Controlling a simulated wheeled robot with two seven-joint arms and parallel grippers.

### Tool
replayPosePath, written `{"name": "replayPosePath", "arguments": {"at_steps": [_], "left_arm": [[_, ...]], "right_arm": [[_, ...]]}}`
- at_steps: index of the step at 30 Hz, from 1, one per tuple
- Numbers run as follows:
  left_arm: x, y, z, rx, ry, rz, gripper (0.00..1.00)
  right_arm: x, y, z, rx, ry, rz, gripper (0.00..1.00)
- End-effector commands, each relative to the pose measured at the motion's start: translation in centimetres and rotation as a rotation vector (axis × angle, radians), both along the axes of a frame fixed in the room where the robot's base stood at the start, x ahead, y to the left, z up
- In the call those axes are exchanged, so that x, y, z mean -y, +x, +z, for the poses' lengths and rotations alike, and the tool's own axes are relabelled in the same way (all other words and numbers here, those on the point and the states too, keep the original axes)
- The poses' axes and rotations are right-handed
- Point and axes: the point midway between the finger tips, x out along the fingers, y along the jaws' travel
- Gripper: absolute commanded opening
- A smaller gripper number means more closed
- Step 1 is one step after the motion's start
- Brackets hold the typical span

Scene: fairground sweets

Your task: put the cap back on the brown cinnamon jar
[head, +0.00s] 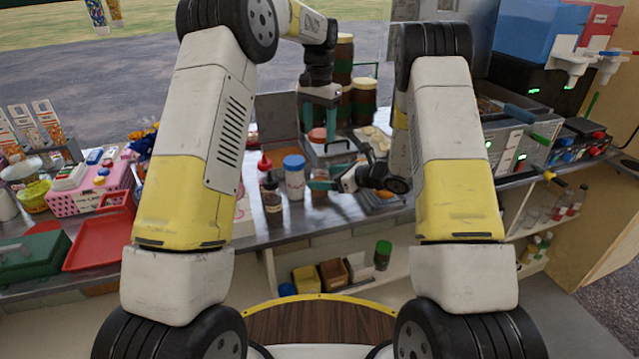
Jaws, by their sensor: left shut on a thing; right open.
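My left gripper (319,127) points down above the counter. It is shut on a small orange-brown cap (317,135). My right gripper (322,183) is lower and nearer, reaching in from the right with its jaws open. A small brownish jar (319,196), apparently the cinnamon jar, stands upright on the counter at the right fingertips, below the cap. The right fingers partly hide it, and I cannot tell whether they touch it. The cap is apart from the jar.
A white jar with a blue lid (294,180) and a dark bottle with a red top (271,198) stand close left of the brown jar. A red tray (100,243) and pink basket (92,192) lie further left. Tall brown canisters (362,103) stand behind.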

Motion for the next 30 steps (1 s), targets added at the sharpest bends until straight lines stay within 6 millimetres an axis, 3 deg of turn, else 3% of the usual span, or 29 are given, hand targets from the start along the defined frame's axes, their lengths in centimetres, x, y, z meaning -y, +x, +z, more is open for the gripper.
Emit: {"name": "replayPosePath", "arguments": {"at_steps": [3, 15, 20, 30], "left_arm": [[0.0, 0.0, 0.0, 0.000, 0.000, 0.000, 0.20], [0.0, 0.0, 0.0, 0.000, 0.000, 0.000, 0.20], [0.0, 0.0, -0.1, -0.001, 0.001, 0.000, 0.20], [0.0, -0.1, -4.5, -0.001, 0.001, 0.000, 0.20]], "right_arm": [[0.0, 0.0, 0.0, 0.000, 0.000, 0.000, 0.76], [0.0, 0.0, 0.0, 0.000, 0.000, 0.000, 0.00], [0.0, 0.0, 0.0, 0.000, 0.000, 0.000, 0.00], [0.0, 0.0, 0.0, 0.000, 0.000, 0.000, 0.00]]}}
